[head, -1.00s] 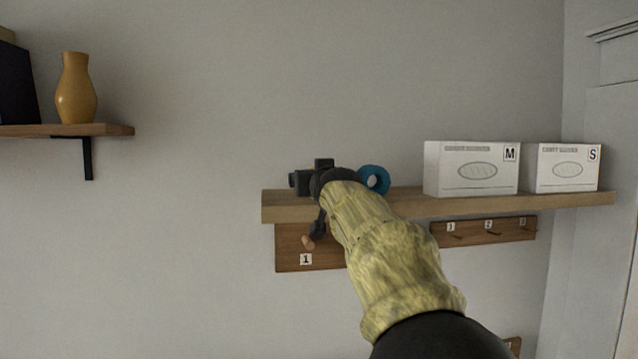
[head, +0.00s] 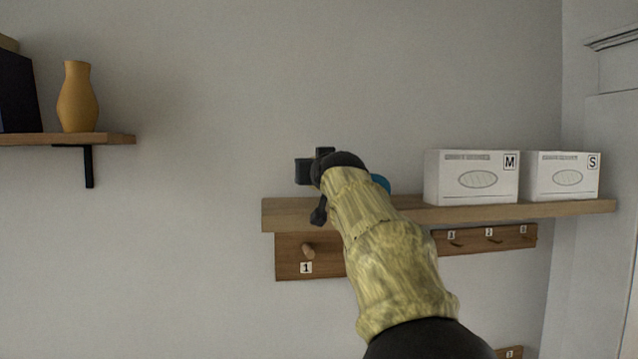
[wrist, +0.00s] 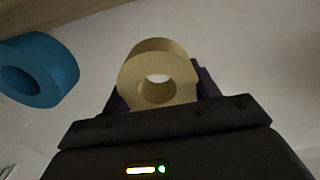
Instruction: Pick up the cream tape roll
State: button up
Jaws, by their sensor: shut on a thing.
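The cream tape roll (wrist: 178,92) is between the fingers of my gripper (wrist: 155,88) in the wrist view, its round hole facing the camera. The gripper is shut on it. In the head view my gripper (head: 318,172) is above the left part of the wooden shelf (head: 285,215), with my arm partly in front of it. The cream roll is hidden there behind the gripper and arm.
A blue tape roll (wrist: 38,70) is at the left in the wrist view; it shows partly behind my arm in the head view (head: 381,183). White boxes marked M (head: 472,190) and S (head: 562,185) stand on the shelf's right. A peg board (head: 290,262) hangs below.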

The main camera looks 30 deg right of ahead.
jog(key=shift+r+p, duration=0.5)
jog(key=shift+r, duration=2.6)
jog(key=shift+w, duration=0.1)
